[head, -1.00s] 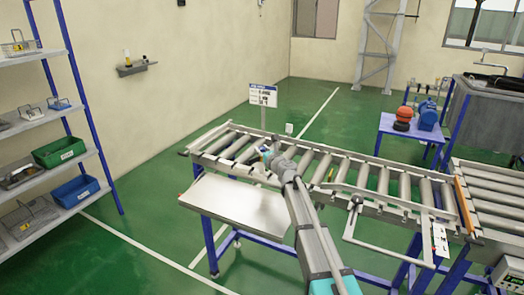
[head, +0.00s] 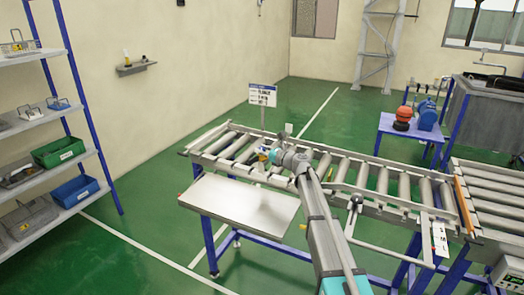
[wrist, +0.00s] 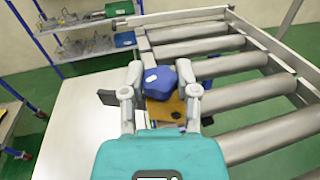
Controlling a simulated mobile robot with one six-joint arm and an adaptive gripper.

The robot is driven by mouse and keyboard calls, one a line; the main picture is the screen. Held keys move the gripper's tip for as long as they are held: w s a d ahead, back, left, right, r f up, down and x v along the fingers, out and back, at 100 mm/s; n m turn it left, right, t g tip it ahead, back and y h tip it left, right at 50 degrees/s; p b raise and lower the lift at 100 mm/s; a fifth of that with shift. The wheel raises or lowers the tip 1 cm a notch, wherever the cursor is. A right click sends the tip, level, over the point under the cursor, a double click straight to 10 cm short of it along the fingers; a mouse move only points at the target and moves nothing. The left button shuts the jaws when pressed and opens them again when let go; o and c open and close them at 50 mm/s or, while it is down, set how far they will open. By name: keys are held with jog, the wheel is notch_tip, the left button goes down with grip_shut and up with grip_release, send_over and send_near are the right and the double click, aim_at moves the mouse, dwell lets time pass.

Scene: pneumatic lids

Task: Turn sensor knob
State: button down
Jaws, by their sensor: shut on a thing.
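A blue lobed knob (wrist: 161,82) sits between my gripper's two fingers in the wrist view. My gripper (wrist: 161,88) is shut on it, one finger on each side. A brown-orange plate (wrist: 166,107) lies just below the knob. The knob's underside and any marking at its base are hidden. In the head view my gripper (head: 266,156) is at the near edge of the roller conveyor (head: 320,172), by its left part. The knob is too small and covered there to make out clearly.
A bare metal shelf (head: 235,203) juts from the conveyor's near side. A sign (head: 262,95) stands behind the conveyor. A bent bar with a black ball (head: 355,199) projects at the right. Shelving with bins (head: 75,190) stands at the left, with open floor between.

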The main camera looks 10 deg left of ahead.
jog(key=n+g+y, duration=0.1)
jog(key=n+g, duration=0.1)
jog(key=g, duration=0.1)
jog(key=n+g+y, duration=0.1)
jog(key=n+g, duration=0.2)
jog(key=g, duration=0.1)
jog(key=n+g+y, duration=0.1)
jog(key=n+g, duration=0.1)
jog(key=g, duration=0.2)
jog(key=shift+w, duration=0.4)
jog(key=n+g+h, duration=0.1)
jog(key=n+g, duration=0.2)
jog(key=g, duration=0.2)
jog(key=shift+s+n, duration=0.1)
jog(key=shift+n, duration=0.2)
jog(key=shift+s+n+g+h, duration=0.1)
jog(key=shift+n+g+h, duration=0.5)
jog(key=shift+n+g, duration=0.45)
jog(key=shift+s+g, duration=0.1)
jog(key=shift+g, duration=0.25)
jog(key=shift+c, duration=1.8)
grip_release()
jog(key=shift+s+m+t, duration=0.15)
jog(key=shift+m+t, duration=0.2)
jog(key=shift+t, duration=0.25)
